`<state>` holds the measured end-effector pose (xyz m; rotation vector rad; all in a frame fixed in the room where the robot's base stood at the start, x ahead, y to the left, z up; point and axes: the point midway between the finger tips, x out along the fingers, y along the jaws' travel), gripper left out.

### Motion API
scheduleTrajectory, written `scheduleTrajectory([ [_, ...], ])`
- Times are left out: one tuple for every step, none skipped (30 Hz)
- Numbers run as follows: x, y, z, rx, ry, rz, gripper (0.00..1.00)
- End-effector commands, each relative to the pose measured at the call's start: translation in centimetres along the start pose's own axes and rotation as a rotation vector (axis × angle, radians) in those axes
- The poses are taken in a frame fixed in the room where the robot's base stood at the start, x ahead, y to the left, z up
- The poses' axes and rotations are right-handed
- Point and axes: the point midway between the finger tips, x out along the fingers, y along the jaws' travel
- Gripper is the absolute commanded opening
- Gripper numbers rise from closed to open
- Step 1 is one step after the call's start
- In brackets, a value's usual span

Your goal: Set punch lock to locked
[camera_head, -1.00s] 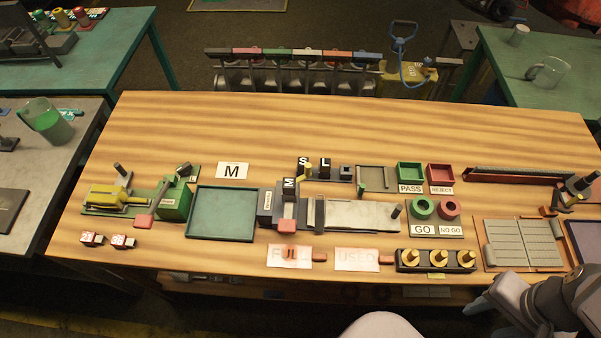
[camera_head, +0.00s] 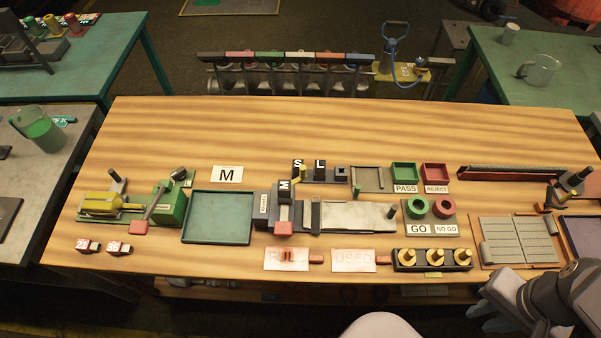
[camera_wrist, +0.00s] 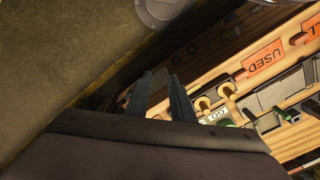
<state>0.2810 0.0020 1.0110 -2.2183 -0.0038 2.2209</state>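A punch station with a black block marked M (camera_head: 285,186) and a red-ended handle (camera_head: 283,228) stands mid-bench in the head view. A small yellow lever (camera_head: 303,173) is beside its top. A green machine (camera_head: 172,207) with its own grey, red-ended lever (camera_head: 152,205) stands at the left. I cannot tell which part is the punch lock, or its setting. My gripper (camera_wrist: 160,82) is open and empty in the wrist view, its two dark fingers apart. It is off the bench's front right edge, away from both machines.
A green tray (camera_head: 218,240) lies between the machines. The back of the wooden bench (camera_head: 330,125) is clear.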

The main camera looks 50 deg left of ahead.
Motion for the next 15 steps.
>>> scheduleTrajectory([
  [0.1,-0.5,-0.2,-0.005,-0.002,-0.010,0.09],
  [0.1,-0.8,-0.4,-0.009,-0.005,-0.018,0.02],
  [0.1,-1.6,-0.8,-0.014,-0.009,-0.035,0.00],
  [0.0,-2.3,-1.1,-0.021,-0.012,-0.052,0.00],
  [0.0,-3.2,-1.5,-0.030,-0.019,-0.072,0.00],
  [-0.1,-4.7,-2.0,-0.042,-0.026,-0.105,0.00],
  [-0.2,-6.0,-2.4,-0.054,-0.034,-0.134,0.00],
  [-0.4,-7.4,-2.9,-0.067,-0.041,-0.167,0.00],
  [-0.6,-9.6,-3.5,-0.088,-0.053,-0.215,0.00],
  [-0.9,-11.3,-3.8,-0.107,-0.062,-0.253,0.00],
  [-1.2,-13.1,-4.2,-0.126,-0.071,-0.295,0.00],
  [-1.7,-15.6,-4.5,-0.154,-0.084,-0.351,0.00],
  [-2.1,-17.4,-4.8,-0.176,-0.093,-0.393,0.00],
  [-2.6,-19.3,-4.9,-0.198,-0.102,-0.437,0.00],
  [-3.3,-21.6,-5.0,-0.228,-0.114,-0.493,0.00],
])
